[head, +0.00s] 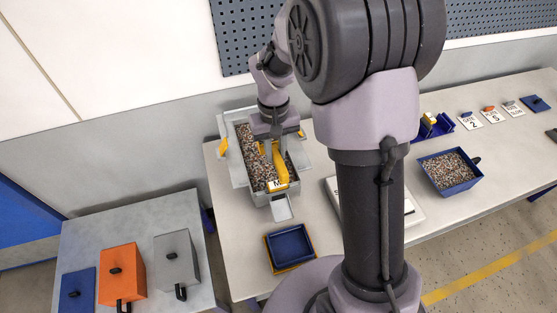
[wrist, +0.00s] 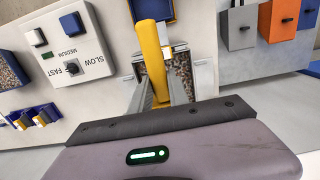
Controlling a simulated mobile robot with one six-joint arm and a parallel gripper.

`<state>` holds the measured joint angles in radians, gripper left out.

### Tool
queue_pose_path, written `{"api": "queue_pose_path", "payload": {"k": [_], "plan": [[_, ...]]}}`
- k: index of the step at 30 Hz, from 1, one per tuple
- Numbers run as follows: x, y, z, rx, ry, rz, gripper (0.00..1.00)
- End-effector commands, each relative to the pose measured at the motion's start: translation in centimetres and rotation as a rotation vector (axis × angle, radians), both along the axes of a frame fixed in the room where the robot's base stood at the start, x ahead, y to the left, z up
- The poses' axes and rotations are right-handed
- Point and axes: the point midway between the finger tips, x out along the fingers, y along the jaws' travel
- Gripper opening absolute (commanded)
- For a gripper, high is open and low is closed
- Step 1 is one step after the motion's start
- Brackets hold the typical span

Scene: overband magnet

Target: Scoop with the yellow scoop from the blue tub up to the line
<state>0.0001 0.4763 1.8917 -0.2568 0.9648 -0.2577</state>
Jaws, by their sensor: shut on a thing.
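My gripper (head: 272,138) is over the grey trough (head: 232,165) and shut on a long yellow bar. The bar (wrist: 152,60) runs away from my fingers in the wrist view; its far end has a white label with an M in the head view (head: 281,168). I cannot tell whether it is a scoop. The blue tub (head: 448,187) of mixed grains stands to the right, away from my gripper; it also shows at the wrist view's left edge (wrist: 8,88). Small yellow pieces (head: 429,119) sit in a blue rack; their shape is unclear. No fill line is distinguishable.
The trough holds similar grains. A blue tray (head: 290,246) lies before it. A white control box (wrist: 72,45) with a speed knob stands right of the trough, partly hidden by my arm. Several labelled cards (head: 470,121) line the back right. Blue, orange (head: 121,272) and grey boxes stand left.

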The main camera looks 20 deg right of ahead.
Motion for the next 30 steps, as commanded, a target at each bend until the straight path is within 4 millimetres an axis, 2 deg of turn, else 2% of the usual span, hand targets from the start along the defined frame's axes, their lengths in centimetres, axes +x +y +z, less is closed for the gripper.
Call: {"api": "queue_pose_path", "payload": {"k": [1,3,8,19,30], "plan": [[0.4,0.0,-2.5,0.0,-0.017,-0.001,0.0],[0.9,0.0,-3.3,0.0,-0.036,-0.001,0.0],[1.4,0.0,-4.0,0.0,-0.048,-0.001,0.0],[2.4,0.0,-7.2,0.0,-0.008,-0.001,0.0],[2.5,0.0,-7.7,0.0,-0.002,-0.001,0.0]]}}
